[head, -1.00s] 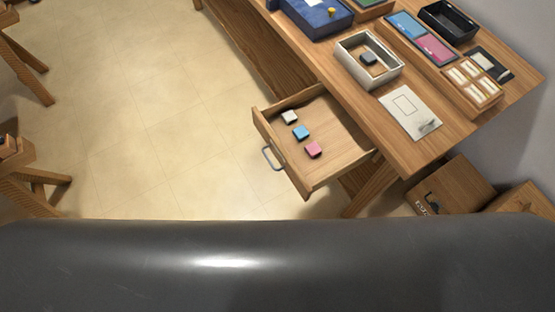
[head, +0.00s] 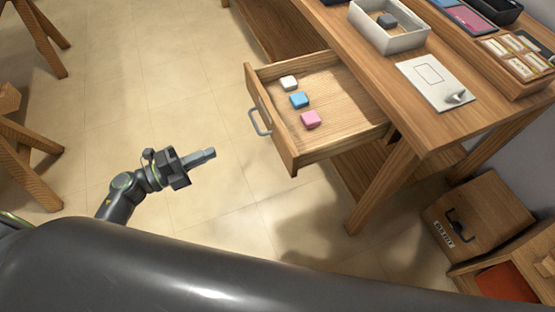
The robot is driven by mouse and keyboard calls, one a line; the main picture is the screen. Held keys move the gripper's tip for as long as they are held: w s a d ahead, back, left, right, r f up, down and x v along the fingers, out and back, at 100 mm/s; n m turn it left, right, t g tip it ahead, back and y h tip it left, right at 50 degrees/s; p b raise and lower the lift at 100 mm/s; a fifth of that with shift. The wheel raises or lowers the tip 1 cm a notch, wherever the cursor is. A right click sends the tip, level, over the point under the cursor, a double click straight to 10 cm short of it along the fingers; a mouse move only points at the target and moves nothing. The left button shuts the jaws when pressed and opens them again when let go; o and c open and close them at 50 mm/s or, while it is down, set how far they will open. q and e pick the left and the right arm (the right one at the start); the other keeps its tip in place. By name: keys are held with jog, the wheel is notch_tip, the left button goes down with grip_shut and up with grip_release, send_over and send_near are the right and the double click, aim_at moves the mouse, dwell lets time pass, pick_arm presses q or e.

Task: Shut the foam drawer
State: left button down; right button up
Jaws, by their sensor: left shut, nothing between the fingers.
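The wooden foam drawer (head: 330,125) stands pulled out from under the workbench (head: 380,75). Its grey bar handle (head: 259,121) is on the front panel, facing left. My right gripper is out of view.
A wooden box (head: 478,218) stands on the floor at right. Open floor lies left of the drawer.

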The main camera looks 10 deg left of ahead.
pick_arm(q)
jog(key=s+d+m+g, duration=0.1)
jog(key=d+m, duration=0.1)
jog(key=p, duration=0.1)
send_near(276, 137)
jog(key=shift+h, duration=0.4)
jog(key=x, duration=0.4)
jog(key=f+x, duration=0.1)
jog(key=x, duration=0.1)
jog(key=shift+w+d, duration=0.2)
jog(key=shift+w, duration=0.25)
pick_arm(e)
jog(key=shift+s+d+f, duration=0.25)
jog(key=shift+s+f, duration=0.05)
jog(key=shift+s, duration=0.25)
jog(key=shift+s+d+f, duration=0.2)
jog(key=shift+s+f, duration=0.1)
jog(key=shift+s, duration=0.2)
pick_arm(q)
jog(key=shift+w, duration=0.1)
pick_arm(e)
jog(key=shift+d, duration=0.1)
